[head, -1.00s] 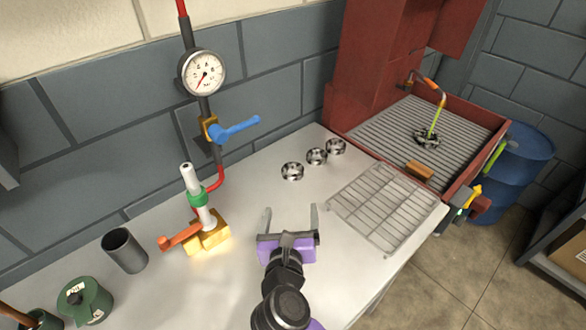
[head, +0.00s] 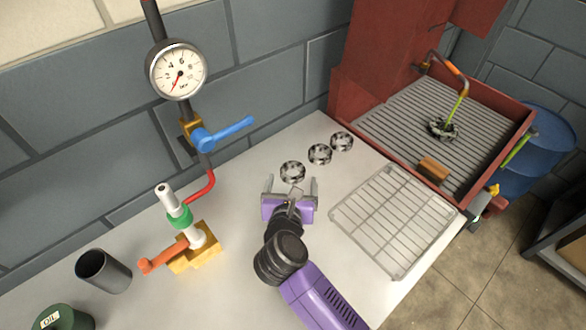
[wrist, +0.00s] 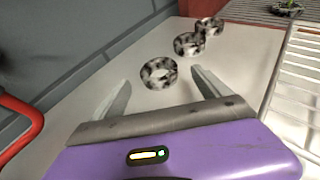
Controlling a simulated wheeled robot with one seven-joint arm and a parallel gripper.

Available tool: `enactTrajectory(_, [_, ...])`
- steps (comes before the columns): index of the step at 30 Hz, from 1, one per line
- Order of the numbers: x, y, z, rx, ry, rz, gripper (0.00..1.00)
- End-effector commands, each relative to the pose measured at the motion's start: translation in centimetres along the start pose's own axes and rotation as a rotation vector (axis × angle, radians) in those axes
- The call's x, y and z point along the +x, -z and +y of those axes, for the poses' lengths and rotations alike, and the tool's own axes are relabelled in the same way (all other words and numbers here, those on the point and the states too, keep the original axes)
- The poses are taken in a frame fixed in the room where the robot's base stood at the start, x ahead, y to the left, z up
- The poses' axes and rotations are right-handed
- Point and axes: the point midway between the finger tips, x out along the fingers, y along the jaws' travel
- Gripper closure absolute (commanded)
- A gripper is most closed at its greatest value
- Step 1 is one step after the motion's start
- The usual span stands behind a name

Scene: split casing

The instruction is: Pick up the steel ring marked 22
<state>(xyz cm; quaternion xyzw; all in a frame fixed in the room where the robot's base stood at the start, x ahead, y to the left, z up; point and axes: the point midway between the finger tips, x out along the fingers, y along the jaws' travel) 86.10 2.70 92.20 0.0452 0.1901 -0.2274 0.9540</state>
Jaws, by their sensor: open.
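Three steel rings lie in a slanting row on the pale bench. The nearest ring (head: 292,172) is just beyond my gripper (head: 291,186); the middle ring (head: 319,154) and the far ring (head: 341,142) lie to its right and further back. In the wrist view the nearest ring (wrist: 159,73) shows ahead of and between the open fingers (wrist: 160,88), apart from them. The middle ring (wrist: 189,45) and far ring (wrist: 209,27) are beyond the right finger. No number is legible on any ring. My gripper is open and empty.
A wire rack (head: 395,218) lies right of my gripper. A red wash basin (head: 440,130) stands behind it. At left are a pressure gauge (head: 177,70) with a blue-handled valve (head: 222,133), a hand pump (head: 185,230) and a dark cup (head: 103,271). Bench around the rings is clear.

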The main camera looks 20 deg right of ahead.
Motion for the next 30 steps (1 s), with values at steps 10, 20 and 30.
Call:
enactTrajectory(10, [4.4, -0.3, 0.2, 0.0, 0.0, 0.0, 0.13])
enactTrajectory(20, [4.9, -0.2, 0.2, 0.0, -0.002, 0.0, 0.15])
enactTrajectory(30, [4.9, -0.2, 0.2, 0.0, -0.002, 0.0, 0.82])
